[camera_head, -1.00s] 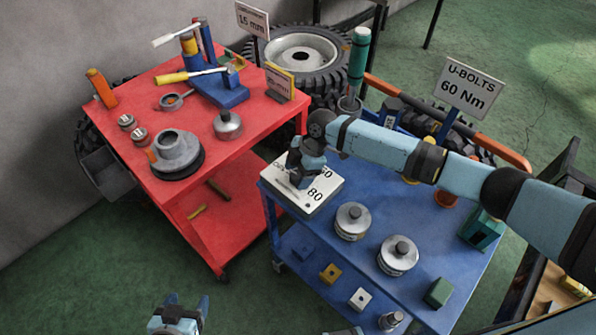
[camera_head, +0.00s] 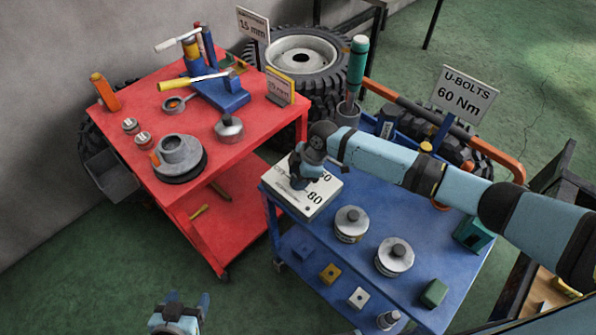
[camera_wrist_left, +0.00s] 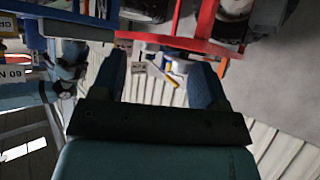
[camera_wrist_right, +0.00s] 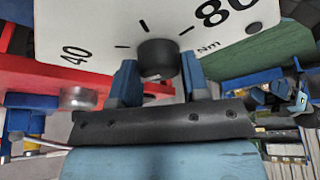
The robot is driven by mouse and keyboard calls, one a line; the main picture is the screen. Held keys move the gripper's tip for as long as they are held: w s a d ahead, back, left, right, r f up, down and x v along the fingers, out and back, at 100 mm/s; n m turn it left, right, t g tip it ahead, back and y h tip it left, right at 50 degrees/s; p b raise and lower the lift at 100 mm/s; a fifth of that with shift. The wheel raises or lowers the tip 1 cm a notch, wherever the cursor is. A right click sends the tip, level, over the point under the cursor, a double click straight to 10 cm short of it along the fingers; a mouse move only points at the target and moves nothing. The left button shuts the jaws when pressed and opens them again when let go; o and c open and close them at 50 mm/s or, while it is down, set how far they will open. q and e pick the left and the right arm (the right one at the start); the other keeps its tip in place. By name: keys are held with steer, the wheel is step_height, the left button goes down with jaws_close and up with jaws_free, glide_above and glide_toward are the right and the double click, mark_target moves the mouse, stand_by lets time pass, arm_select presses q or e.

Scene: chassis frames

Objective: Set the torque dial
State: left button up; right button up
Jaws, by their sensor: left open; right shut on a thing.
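The torque dial (camera_head: 315,205) is a white box on the near left corner of the blue cart. Its printed scale shows 80 in the head view, and 40, 80 and Nm in the right wrist view (camera_wrist_right: 100,25). My right gripper (camera_head: 303,178) is over the dial and shut on its black knob (camera_wrist_right: 157,58), which sits between the fingers (camera_wrist_right: 158,82). The knob's pointer direction cannot be made out. A sign (camera_head: 465,95) reads U-BOLTS 60 Nm. My left gripper (camera_head: 182,308) is open and empty, low in front of the carts.
The red cart (camera_head: 230,160) on the left carries a blue tool stand, a grey flanged part (camera_head: 180,155) and small pots. The blue cart (camera_head: 420,225) holds two metal canisters (camera_head: 352,222). An orange handle (camera_head: 500,160) runs along its back. Green floor lies open below left.

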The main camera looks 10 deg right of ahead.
steer(key=m+p, duration=0.2)
steer(key=m+t+p, duration=0.1)
steer(key=p, duration=0.1)
steer(key=m+t+p, duration=0.1)
steer(key=m, duration=0.1)
steer(key=shift+s+r+m+h+p, duration=0.15)
steer(key=shift+r+m+h+p, duration=0.15)
steer(key=shift+p, duration=0.1)
steer(key=shift+f+m+p, duration=0.1)
steer(key=shift+m+p, duration=0.6)
steer(key=shift+a+f+m+t+h+p, duration=0.15)
steer(key=shift+m+t+h+p, duration=0.35)
steer(key=shift+m+p, duration=0.45)
steer(key=o, duration=0.6)
steer(key=shift+o, duration=1.4)
